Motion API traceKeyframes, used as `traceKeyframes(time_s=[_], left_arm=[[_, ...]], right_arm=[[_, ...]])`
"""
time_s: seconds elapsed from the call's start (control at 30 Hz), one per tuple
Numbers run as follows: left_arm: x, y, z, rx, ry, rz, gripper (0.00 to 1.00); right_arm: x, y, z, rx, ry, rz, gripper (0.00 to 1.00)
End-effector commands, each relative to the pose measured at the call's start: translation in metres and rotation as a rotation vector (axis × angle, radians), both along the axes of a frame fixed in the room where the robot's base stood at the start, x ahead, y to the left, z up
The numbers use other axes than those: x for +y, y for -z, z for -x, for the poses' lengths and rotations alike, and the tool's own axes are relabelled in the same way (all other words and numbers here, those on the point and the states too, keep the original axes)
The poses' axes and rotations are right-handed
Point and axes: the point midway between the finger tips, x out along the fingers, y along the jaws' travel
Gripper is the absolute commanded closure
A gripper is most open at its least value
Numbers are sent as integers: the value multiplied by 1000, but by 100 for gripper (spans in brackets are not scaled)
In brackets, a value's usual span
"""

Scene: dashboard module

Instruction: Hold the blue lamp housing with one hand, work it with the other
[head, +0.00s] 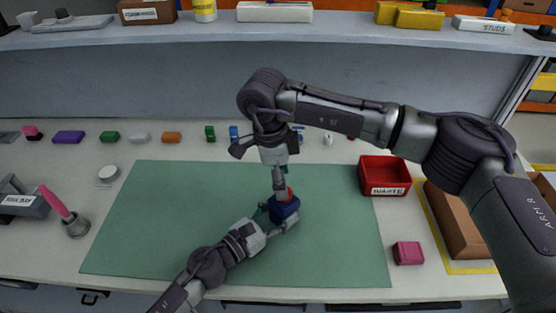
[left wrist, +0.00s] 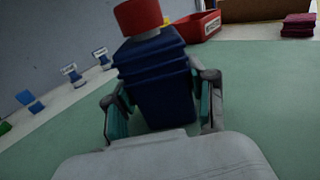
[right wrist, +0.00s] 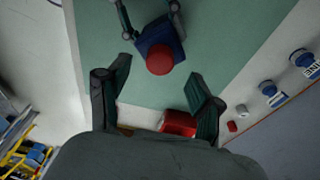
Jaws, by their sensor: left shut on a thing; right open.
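The blue lamp housing (head: 284,210) is over the green mat (head: 160,230), with a red cap (head: 287,192) on top. In the left wrist view the housing (left wrist: 158,80) is ribbed and looks slightly tilted, the red cap (left wrist: 138,15) cut by the frame edge. My left gripper (head: 279,222) is shut on the housing, one finger on each side. My right gripper (head: 279,185) is above, pointing down. In the right wrist view its fingers (right wrist: 160,88) are spread and empty, with the red cap (right wrist: 160,59) beyond them. Whether the housing touches the mat is unclear.
A red waste bin (head: 384,178) stands at the mat's right edge, with a pink block (head: 408,253) below it. Several small coloured parts line the back, including an orange block (head: 172,137). A grey cup with a pink-handled tool (head: 56,203) stands left. The mat's left half is clear.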

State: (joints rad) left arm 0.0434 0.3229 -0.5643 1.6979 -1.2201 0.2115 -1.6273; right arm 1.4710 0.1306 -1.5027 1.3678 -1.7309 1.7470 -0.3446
Motion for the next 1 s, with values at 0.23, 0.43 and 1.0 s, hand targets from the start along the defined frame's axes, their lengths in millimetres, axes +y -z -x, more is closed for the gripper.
traceKeyframes(time_s=[0.23, 0.43, 1.0], left_arm=[[0, 0, 0, 1, 0, -1, 100], [0, 0, 0, 1, 0, -1, 100], [0, 0, 0, 1, 0, -1, 100]], right_arm=[[-4, 28, 0, 2, -1, 0, 35], [-5, 32, 0, 1, -1, -1, 35], [-5, 32, 0, 0, 0, -1, 97]])
